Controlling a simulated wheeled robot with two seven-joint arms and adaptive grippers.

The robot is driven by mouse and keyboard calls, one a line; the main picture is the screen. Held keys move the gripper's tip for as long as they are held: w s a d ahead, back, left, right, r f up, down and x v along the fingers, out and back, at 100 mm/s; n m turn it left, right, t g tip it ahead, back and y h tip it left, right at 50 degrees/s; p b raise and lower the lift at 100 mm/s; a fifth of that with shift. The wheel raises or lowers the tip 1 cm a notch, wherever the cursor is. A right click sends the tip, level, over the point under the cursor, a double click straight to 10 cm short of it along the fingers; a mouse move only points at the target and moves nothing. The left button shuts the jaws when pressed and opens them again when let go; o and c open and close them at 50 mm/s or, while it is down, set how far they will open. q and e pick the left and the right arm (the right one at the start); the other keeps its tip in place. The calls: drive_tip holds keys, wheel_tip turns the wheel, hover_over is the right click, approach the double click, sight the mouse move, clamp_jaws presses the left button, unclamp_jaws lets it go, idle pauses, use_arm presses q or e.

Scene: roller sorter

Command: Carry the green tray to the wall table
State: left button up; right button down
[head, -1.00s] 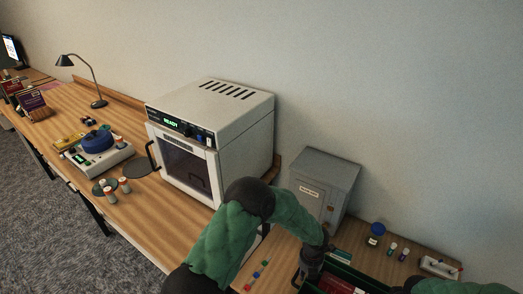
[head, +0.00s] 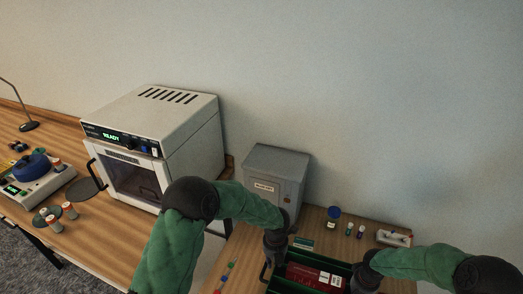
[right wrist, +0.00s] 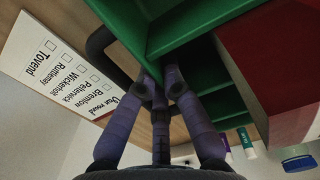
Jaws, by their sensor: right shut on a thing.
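The green tray (head: 342,268) sits at the bottom of the head view, with a red box (head: 314,275) in it. Its green wall also shows in the right wrist view (right wrist: 190,25). My left gripper (head: 275,250) points down at the tray's left end, near a dark handle; its fingertips are too small to read. My right gripper (head: 366,279) is at the tray's right end. In the right wrist view its fingers (right wrist: 163,85) are closed at the tray's dark handle, against the green side. The tray's underside is hidden.
A grey cabinet (head: 272,185) stands behind the tray, with a white oven (head: 155,140) to its left. A blue-lidded jar (head: 333,217), small vials and a white rack (head: 394,238) stand behind the tray. A printed checklist (right wrist: 65,65) lies near the right gripper.

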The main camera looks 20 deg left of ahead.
use_arm(q)
drive_tip(key=shift+r, duration=2.4)
drive_tip(key=a+r, duration=0.5)
drive_tip(key=a, duration=0.4)
drive_tip(key=shift+s, duration=0.1)
use_arm(e)
drive_tip(key=c, duration=1.5)
unclamp_jaws()
drive_tip(key=shift+r, duration=0.15)
drive_tip(key=shift+r, duration=6.85)
